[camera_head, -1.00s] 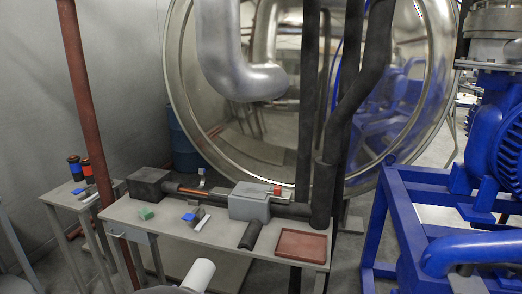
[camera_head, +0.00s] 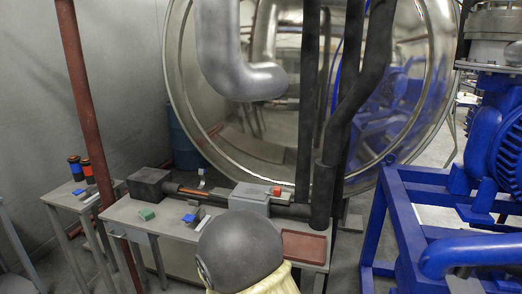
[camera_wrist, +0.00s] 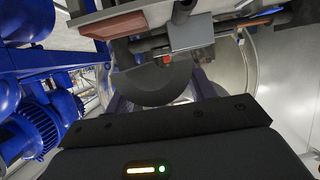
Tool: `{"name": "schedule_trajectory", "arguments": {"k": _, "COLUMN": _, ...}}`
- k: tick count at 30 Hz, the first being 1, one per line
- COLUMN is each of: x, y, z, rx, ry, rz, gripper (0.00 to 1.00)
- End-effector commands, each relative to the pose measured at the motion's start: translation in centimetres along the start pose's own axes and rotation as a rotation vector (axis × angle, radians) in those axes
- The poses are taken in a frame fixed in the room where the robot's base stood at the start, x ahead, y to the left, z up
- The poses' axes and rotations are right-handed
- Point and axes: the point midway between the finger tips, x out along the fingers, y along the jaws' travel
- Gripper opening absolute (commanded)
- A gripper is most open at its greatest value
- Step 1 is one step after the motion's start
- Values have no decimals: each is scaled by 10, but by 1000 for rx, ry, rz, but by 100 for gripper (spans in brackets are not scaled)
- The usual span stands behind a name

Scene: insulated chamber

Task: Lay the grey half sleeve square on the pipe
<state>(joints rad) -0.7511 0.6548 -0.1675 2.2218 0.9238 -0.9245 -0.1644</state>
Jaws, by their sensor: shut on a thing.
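The copper-coloured pipe (camera_head: 190,190) shows at the back of the bench, between a dark block and a grey box. In the wrist view, a dark grey half-round piece, which I take for the grey half sleeve (camera_wrist: 155,85), is right in front of my gripper (camera_wrist: 168,108). My gripper is shut on it. Its straight side faces up in that picture and its round side faces down; the fingertips are hard to make out. In the head view my own arm hides the gripper and the sleeve. The sleeve appears apart from the pipe.
A rust-coloured post (camera_head: 86,110) rises at left.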

Motion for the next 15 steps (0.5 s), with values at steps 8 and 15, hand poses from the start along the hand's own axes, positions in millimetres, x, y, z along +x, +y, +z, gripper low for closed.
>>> {"name": "schedule_trajectory", "arguments": {"k": 8, "x": 44, "y": 57, "z": 21, "rx": -29, "ry": -5, "rz": -57, "gripper": 33}}
{"name": "schedule_trajectory", "arguments": {"k": 15, "x": 70, "y": 114, "z": 60, "rx": -58, "ry": -8, "rz": -127, "gripper": 33}}
